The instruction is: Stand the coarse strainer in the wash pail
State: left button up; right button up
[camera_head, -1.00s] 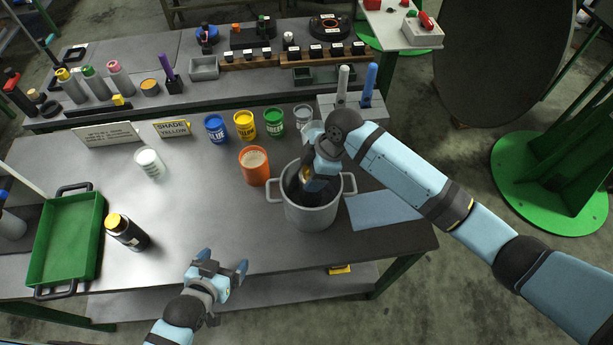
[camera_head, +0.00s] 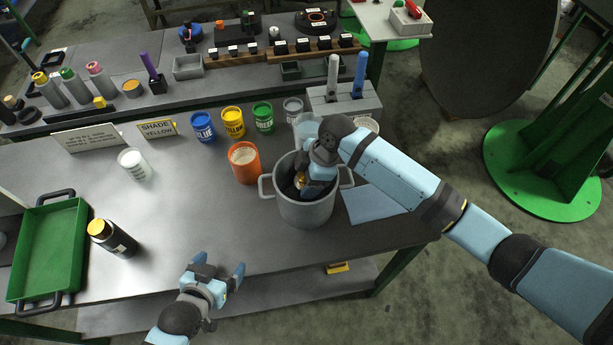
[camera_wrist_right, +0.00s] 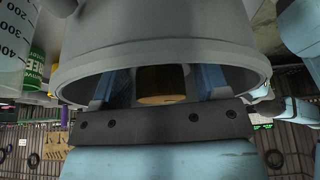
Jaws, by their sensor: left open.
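The wash pail (camera_head: 306,213) is a grey two-handled pot at the right part of the table. My right gripper (camera_head: 309,187) reaches down inside it. In the right wrist view the pail rim (camera_wrist_right: 165,50) arches over my right gripper (camera_wrist_right: 160,92), whose two fingers stand apart. A tan, round handle end (camera_wrist_right: 161,86) shows between them, with dark gaps on both sides. A small golden piece (camera_head: 299,180) in the pail is probably the same handle, likely the coarse strainer's; the rest is hidden. My left gripper (camera_head: 214,277) is open and empty at the table's front edge.
An orange cup (camera_head: 245,165) stands just left of the pail. Blue, yellow and green paint cans (camera_head: 233,122) stand behind. A grey block (camera_head: 345,103) holds two upright tools. A black bottle (camera_head: 112,239) and green tray (camera_head: 47,250) are at left. The table centre is clear.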

pick_arm(q)
jog(key=shift+a, duration=0.1)
pick_arm(e)
jog(key=shift+o, duration=1.3)
pick_arm(q)
jog(key=shift+s+f+b, duration=0.15)
jog(key=shift+f+b, duration=0.45)
jog(key=shift+f, duration=0.15)
pick_arm(e)
jog(key=v, duration=1.2)
jog(key=shift+r, duration=0.25)
pick_arm(q)
jog(key=shift+r, duration=0.1)
pick_arm(e)
jog(key=shift+a, duration=0.15)
